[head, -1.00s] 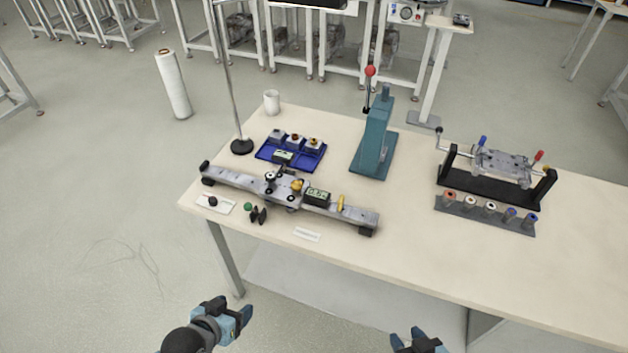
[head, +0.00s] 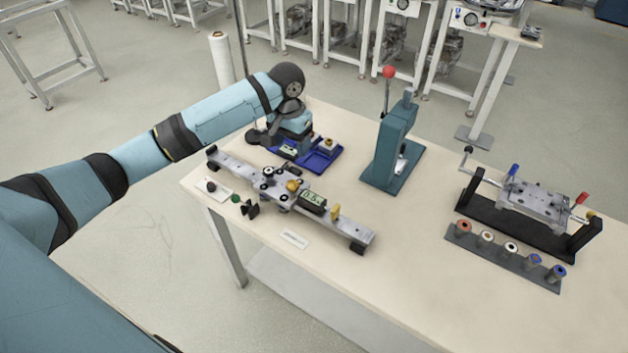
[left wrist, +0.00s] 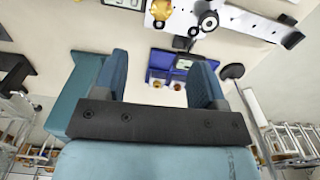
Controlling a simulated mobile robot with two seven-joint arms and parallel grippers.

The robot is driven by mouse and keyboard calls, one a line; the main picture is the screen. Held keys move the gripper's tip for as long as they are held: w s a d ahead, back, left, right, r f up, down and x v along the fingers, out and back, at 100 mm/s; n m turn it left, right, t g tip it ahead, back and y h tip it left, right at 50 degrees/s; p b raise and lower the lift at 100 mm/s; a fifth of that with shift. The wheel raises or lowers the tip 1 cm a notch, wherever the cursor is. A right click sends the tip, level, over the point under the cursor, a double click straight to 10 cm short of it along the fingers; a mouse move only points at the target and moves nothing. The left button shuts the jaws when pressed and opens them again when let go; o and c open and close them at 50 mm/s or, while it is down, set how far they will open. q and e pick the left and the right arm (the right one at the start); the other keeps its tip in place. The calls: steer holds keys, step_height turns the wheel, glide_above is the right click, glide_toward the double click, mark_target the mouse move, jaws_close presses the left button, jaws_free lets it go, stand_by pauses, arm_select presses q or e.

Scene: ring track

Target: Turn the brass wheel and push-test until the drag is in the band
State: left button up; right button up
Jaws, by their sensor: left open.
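The brass wheel (head: 292,185) sits on the grey metal track (head: 339,228), beside a small display box (head: 313,202) whose digits are too small to read surely. The wheel also shows in the left wrist view (left wrist: 180,42), beyond my fingers. A yellow upright piece (head: 335,211) stands toward the track's right end. My left gripper (left wrist: 162,78) is open with nothing between its fingers. In the head view it hangs over the blue tray (head: 325,166), behind the track and apart from the wheel, with its fingertips hard to make out. My right gripper is out of view.
The blue tray holds small blocks and a small display, partly hidden by my left arm. A teal press (head: 393,145) with a red-knobbed lever stands right of it. A black-framed fixture (head: 525,215) and a row of rollers (head: 510,249) lie farther right. The table's front is mostly clear.

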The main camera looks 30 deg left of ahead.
mark_target(293, 184)
arm_select(q)
step_height(293, 184, down, 14)
steer(key=shift+a+r, duration=0.15)
steer(key=shift+r, duration=0.05)
stand_by(0.4)
steer(key=shift+p, duration=0.3)
steer(key=c, duration=0.9)
